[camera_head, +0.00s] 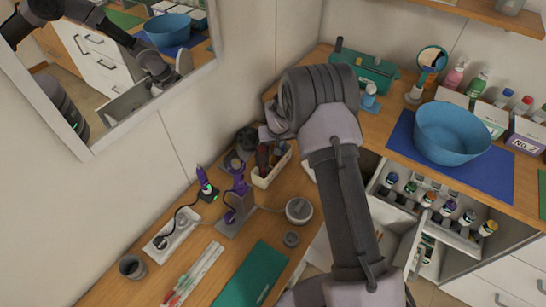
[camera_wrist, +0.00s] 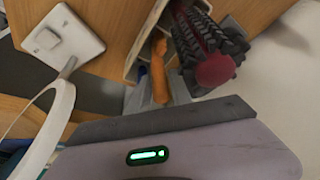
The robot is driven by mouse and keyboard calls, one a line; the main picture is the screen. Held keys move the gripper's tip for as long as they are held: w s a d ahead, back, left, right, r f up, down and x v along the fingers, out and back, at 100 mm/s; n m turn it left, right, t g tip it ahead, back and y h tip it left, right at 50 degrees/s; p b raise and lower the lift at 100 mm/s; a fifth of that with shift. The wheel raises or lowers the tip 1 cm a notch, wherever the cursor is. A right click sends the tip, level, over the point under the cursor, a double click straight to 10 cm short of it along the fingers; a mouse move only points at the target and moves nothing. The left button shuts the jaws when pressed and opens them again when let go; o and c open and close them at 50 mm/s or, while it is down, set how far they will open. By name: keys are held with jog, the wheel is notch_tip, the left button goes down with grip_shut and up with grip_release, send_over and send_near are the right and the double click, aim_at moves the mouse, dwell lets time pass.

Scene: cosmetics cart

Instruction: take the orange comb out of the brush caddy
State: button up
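The orange comb (camera_wrist: 159,80) shows in the wrist view, with its near end between my gripper's two grey fingers and its far end toward the caddy. The fingers of my gripper (camera_wrist: 160,94) lie close against both sides of the comb and look shut on it. The brush caddy (camera_wrist: 136,50) is a pale, open box just beyond the fingertips. In the head view the caddy (camera_head: 262,181) stands on the wooden counter below my wrist. The comb cannot be made out there, and my arm hides the fingers.
A white switch plate (camera_wrist: 62,40) and a pale ring (camera_wrist: 50,128) lie to the left. In the head view, a purple tool stand (camera_head: 237,202) and a round grey-white pot (camera_head: 299,210) stand near the caddy.

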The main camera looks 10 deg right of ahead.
jog(key=shift+w+f, duration=0.15)
jog(key=shift+f, duration=0.15)
jog(key=shift+r, duration=0.1)
grip_shut()
dwell(1.1)
